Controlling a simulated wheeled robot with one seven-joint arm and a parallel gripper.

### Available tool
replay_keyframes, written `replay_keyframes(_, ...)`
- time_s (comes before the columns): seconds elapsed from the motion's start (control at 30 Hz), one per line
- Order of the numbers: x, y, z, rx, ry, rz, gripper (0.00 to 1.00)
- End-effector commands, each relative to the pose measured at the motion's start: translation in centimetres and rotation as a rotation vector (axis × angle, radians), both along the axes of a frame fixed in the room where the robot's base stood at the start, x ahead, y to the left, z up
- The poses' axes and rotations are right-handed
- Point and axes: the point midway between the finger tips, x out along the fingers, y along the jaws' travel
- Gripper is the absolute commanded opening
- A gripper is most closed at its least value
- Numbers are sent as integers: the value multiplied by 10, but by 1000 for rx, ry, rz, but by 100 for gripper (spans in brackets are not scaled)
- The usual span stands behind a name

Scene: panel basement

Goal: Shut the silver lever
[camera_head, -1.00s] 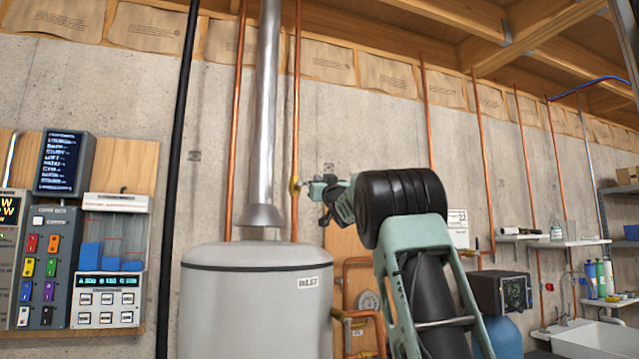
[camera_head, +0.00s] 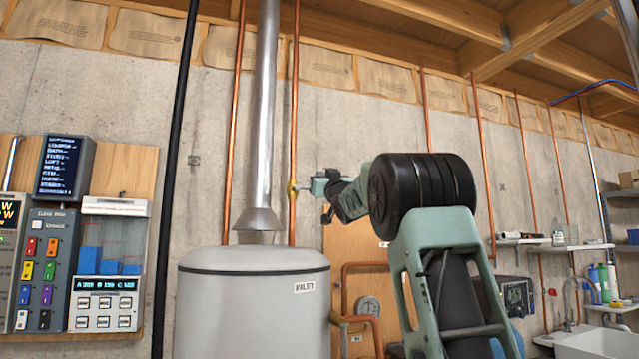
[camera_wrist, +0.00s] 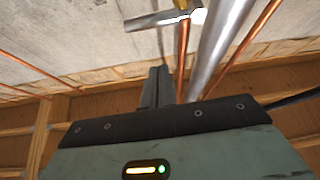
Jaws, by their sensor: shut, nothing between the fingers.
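The silver lever (camera_wrist: 152,20) is a short bar at the top of the wrist view. It sticks out sideways from a brass valve (camera_wrist: 190,14) on a copper pipe, roughly across the pipe. In the head view, the valve (camera_head: 292,189) is small beside the flue, and the lever (camera_head: 303,188) points from it toward my gripper (camera_head: 319,187). My gripper's dark fingers (camera_wrist: 157,76) are shut and empty in the wrist view, with the lever beyond their tips. I cannot tell whether they touch it; a gap shows in the wrist picture.
A silver flue (camera_head: 265,120) rises from a grey tank (camera_head: 250,310) close to the valve. A second copper pipe (camera_head: 236,130) runs left of the flue. A control panel (camera_head: 75,250) is at far left. Shelves and a sink (camera_head: 590,340) are at right.

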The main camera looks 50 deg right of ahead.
Motion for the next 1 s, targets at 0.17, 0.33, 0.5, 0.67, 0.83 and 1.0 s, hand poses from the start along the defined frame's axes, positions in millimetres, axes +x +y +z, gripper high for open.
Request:
replay_keyframes(0.17, -25, 15, -20, -2, -3, 0, 0)
replay_keyframes(0.33, -38, 22, -27, -3, -1, -1, 0)
replay_keyframes(0.5, -42, 24, -28, -3, -1, -1, 0)
replay_keyframes(0.67, -42, 24, -27, -3, -1, -1, 0)
replay_keyframes(0.83, -42, 24, -27, -2, -1, 0, 0)
replay_keyframes(1.0, -42, 24, -27, -2, -1, 0, 0)
